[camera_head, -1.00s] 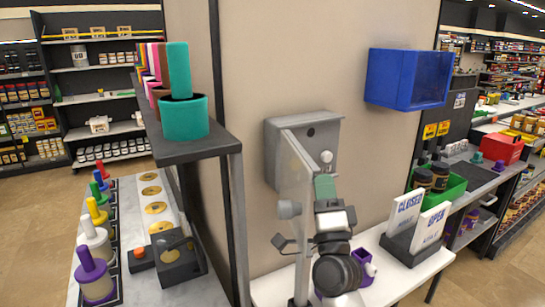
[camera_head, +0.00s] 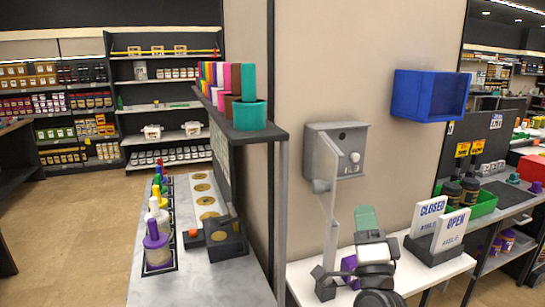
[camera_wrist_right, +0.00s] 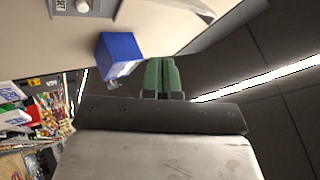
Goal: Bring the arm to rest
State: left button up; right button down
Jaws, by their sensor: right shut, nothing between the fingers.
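My right gripper (camera_head: 365,218) has green fingers and is low in the head view, in front of the white table (camera_head: 441,274). Its green fingers also show in the right wrist view (camera_wrist_right: 164,76), pressed together with nothing between them. My right forearm comes up from the bottom edge of the head view. The gripper stands apart from the grey wall box (camera_head: 336,150) and the blue bin (camera_head: 430,95). My left gripper is in neither view.
A grey upright stand (camera_head: 327,222) is close left of the right gripper. A purple item (camera_head: 349,265) is partly hidden behind it. The CLOSED and OPEN signs (camera_head: 438,230) stand to the right. A marble counter (camera_head: 195,292) with several colored bottles is at left, with open floor beyond.

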jog(key=s+a+f+n+g+y, duration=0.15)
jog(key=s+f+n+g, duration=0.35)
jog(key=f, duration=0.5)
jog(key=s+a+f+n+g+y, duration=0.1)
jog(key=s+f+n+g+y, duration=0.4)
jog(key=f, duration=0.6)
jog(key=s+d+f+n+g+h, duration=0.3)
jog(key=s+f+g, duration=0.3)
jog(key=s, duration=0.5)
jog(key=s+d+f+n+g+h, duration=0.35)
jog(key=s+f+g, duration=0.3)
jog(key=s, duration=0.45)
notch_tip(320, 180, down, 27)
jog(key=s+d+f+g, duration=0.2)
jog(key=s+f, duration=1.2)
jog(key=s, duration=0.2)
jog(key=shift+f, duration=0.4)
